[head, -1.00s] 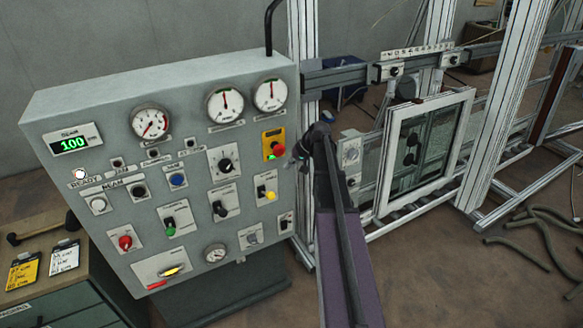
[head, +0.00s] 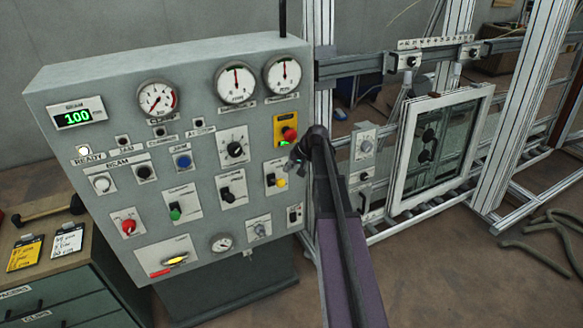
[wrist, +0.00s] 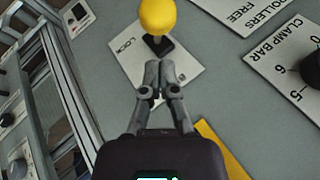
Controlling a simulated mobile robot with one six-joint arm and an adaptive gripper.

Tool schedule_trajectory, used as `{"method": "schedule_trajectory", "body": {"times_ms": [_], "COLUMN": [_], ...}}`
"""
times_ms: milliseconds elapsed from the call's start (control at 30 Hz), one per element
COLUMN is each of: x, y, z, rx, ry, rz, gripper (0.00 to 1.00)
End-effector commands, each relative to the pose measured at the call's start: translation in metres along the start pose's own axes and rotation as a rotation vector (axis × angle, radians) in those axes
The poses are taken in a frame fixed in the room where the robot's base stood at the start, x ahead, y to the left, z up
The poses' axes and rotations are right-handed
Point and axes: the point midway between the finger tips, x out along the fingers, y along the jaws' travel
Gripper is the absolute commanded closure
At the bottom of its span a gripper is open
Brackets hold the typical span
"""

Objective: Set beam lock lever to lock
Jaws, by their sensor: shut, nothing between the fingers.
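The beam lock lever, a yellow ball knob (head: 281,182) on a dark stem, stands on a white plate at the right side of the grey panel. In the wrist view the knob (wrist: 158,15) is at the top centre, with the dark lever base (wrist: 160,45) below it. The word LOCK shows on the plate (wrist: 122,48). My gripper (wrist: 158,72) is shut and empty, its fingertips just below the lever base in that view. In the head view my gripper (head: 293,161) is just above and right of the knob. Whether it touches the lever is unclear.
The grey control panel (head: 80,220) carries other knobs, switches and gauges. A red button on a yellow plate (head: 279,129) sits just above the lever. A clamp bar dial (wrist: 311,70) is close by in the wrist view. A white window frame (head: 399,165) stands to the right.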

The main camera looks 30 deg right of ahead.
Motion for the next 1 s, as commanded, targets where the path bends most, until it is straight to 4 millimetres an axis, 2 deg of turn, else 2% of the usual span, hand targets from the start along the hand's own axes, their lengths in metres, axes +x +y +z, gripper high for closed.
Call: {"method": "schedule_trajectory", "body": {"times_ms": [100, 300, 1000], "x": [0.009, 0.015, 0.017], "y": [0.001, 0.001, 0.002], "z": [0.009, 0.015, 0.018], "rx": [0.0, -0.001, -0.005], "ry": [0.0, 0.0, 0.01], "rz": [0.0, 0.0, -0.006], "gripper": [1.0, 1.0, 1.0]}}
